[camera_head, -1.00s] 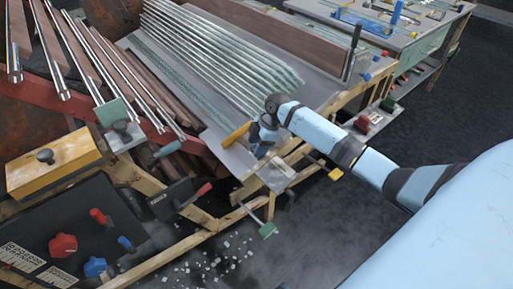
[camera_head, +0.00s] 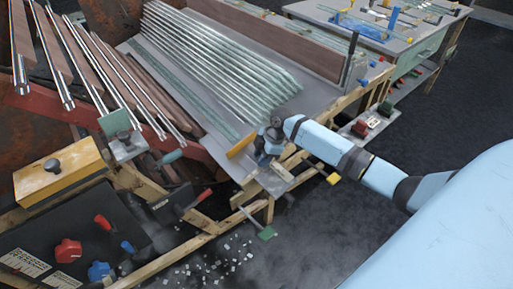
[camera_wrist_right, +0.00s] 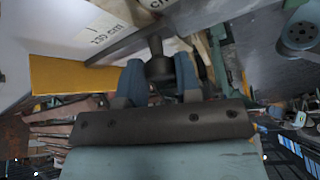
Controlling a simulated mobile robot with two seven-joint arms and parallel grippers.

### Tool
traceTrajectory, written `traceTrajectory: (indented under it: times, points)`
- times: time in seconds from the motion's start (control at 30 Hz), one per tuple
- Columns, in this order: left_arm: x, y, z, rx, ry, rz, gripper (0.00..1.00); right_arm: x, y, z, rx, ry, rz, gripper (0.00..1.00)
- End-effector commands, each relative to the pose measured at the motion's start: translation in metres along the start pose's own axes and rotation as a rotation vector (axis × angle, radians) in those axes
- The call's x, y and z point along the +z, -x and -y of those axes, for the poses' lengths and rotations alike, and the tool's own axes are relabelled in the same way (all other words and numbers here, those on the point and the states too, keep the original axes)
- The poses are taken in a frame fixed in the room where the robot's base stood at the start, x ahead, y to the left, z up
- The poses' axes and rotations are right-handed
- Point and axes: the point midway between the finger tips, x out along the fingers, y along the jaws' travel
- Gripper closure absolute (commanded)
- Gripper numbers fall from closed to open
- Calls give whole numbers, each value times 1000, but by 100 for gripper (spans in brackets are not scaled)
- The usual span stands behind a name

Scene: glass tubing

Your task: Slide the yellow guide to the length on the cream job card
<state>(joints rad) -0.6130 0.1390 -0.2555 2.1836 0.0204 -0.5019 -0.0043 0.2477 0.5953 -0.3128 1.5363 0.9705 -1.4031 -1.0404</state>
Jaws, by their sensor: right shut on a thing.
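The yellow guide (camera_head: 241,145) is a flat upright plate standing across the near end of the grey table, below the ends of the glass tubes (camera_head: 215,65). In the right wrist view the guide (camera_wrist_right: 75,74) is left of the fingers. My right gripper (camera_head: 268,150) is at the guide's right end. In the wrist view its blue fingers (camera_wrist_right: 160,80) are shut on a dark knob (camera_wrist_right: 157,62). My left gripper is out of view.
A dark rod (camera_head: 350,60) stands upright at the table's right edge. A sloped rack with metal rods (camera_head: 88,65) is at the left. A black panel with red and blue knobs (camera_head: 68,250) is at lower left. Broken bits (camera_head: 215,262) litter the floor.

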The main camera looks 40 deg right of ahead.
Motion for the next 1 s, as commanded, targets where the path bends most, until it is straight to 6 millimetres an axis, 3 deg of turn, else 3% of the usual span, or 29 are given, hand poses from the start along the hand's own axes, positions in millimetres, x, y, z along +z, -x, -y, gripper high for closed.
traceTrajectory:
  times: [0.13,0.47,0.5,0.57,0.87,1.0]
  points:
    - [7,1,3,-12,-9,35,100,5,5,16,-4,-1,2,100]
    - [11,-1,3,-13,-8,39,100,6,4,17,-1,0,0,100]
    - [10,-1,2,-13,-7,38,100,6,4,17,-1,0,0,60]
    - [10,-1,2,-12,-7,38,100,6,4,17,-1,0,0,46]
    - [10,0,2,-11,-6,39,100,6,5,17,-1,0,0,44]
    - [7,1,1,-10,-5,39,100,7,17,17,-1,0,1,44]
